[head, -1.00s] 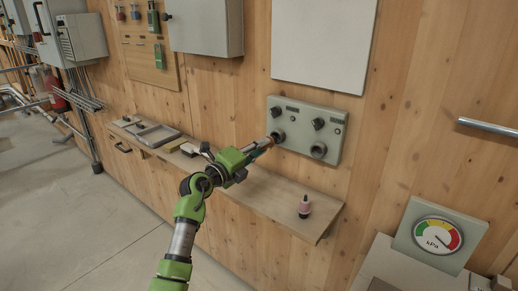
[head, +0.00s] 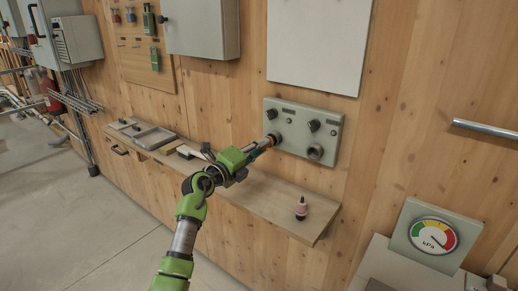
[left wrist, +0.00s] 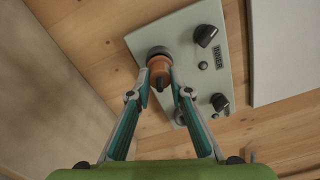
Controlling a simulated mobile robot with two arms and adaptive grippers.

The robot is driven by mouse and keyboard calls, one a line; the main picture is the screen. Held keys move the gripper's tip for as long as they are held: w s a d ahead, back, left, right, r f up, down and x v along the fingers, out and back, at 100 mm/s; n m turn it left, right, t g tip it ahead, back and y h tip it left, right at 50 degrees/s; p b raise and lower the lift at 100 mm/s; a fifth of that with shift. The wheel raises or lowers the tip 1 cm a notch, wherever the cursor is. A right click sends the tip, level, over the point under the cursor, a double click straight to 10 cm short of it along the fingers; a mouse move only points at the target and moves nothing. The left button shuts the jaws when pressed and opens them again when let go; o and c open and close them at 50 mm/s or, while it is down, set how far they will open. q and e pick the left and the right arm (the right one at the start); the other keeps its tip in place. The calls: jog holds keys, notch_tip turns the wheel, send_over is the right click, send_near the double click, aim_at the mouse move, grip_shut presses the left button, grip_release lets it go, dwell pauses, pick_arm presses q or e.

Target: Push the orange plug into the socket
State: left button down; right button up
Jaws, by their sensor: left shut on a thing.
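My left gripper (head: 264,143) is shut on the orange plug, in front of the left socket on the grey wall panel (head: 325,112). In the left wrist view, the two fingers (left wrist: 160,80) hold the orange plug (left wrist: 160,66) between their tips. The plug's front end meets the dark round socket (left wrist: 158,51) and lines up with it. I cannot tell how deep it sits. In the head view, the plug is mostly hidden by the gripper. A second socket (head: 315,152) sits to the right on the panel. My right gripper is not in view.
Black knobs (head: 313,126) stick out of the panel above the sockets. A pressure gauge (head: 433,236) stands at the lower right.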

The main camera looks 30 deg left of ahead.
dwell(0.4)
pick_arm(q)
jog(key=shift+p, duration=0.45)
dwell(0.5)
jog(key=shift+p, duration=0.5)
dwell(0.3)
jog(key=shift+p, duration=0.4)
jog(key=shift+w+r, duration=0.1)
jog(key=shift+w, duration=0.6)
dwell(0.4)
